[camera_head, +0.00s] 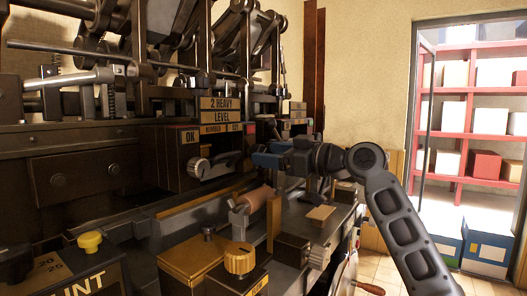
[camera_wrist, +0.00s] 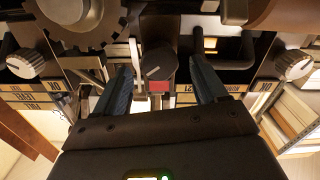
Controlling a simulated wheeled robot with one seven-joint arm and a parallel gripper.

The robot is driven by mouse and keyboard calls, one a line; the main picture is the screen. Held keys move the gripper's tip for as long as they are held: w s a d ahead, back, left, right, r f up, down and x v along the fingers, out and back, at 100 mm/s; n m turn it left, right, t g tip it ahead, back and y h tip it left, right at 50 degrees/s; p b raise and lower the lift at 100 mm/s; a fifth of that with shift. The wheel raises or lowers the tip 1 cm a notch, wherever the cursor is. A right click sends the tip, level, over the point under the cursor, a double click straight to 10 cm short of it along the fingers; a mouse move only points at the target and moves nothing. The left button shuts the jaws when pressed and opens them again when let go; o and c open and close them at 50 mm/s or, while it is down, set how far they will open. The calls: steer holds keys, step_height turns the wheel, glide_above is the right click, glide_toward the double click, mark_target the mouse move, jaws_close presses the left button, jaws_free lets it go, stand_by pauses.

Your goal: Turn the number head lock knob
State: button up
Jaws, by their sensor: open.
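A dark round knob (camera_wrist: 158,63) with a pale pointer line sits in the middle of the wrist view, with a small red plate (camera_wrist: 159,87) beside it. I take it for the number head lock knob; no readable label confirms this. My gripper (camera_wrist: 161,65) is open, with one blue finger on each side of the knob and visible gaps between. In the head view my gripper (camera_head: 264,158) is at the press front, right of a silver knob (camera_head: 200,168), and the dark knob cannot be made out there. Contact cannot be seen.
Light-coloured knobs stand at the left (camera_wrist: 25,63) and right (camera_wrist: 294,65) of the wrist view. A dark gear (camera_wrist: 82,20) is close by. In the head view, a wooden roller (camera_head: 257,198) and a yellow knob (camera_head: 239,259) lie below my gripper. A red shelf (camera_head: 468,90) stands beyond the doorway.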

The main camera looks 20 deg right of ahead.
steer(key=shift+x, duration=1.15)
steer(key=c, duration=1.1)
steer(key=shift+o, duration=0.2)
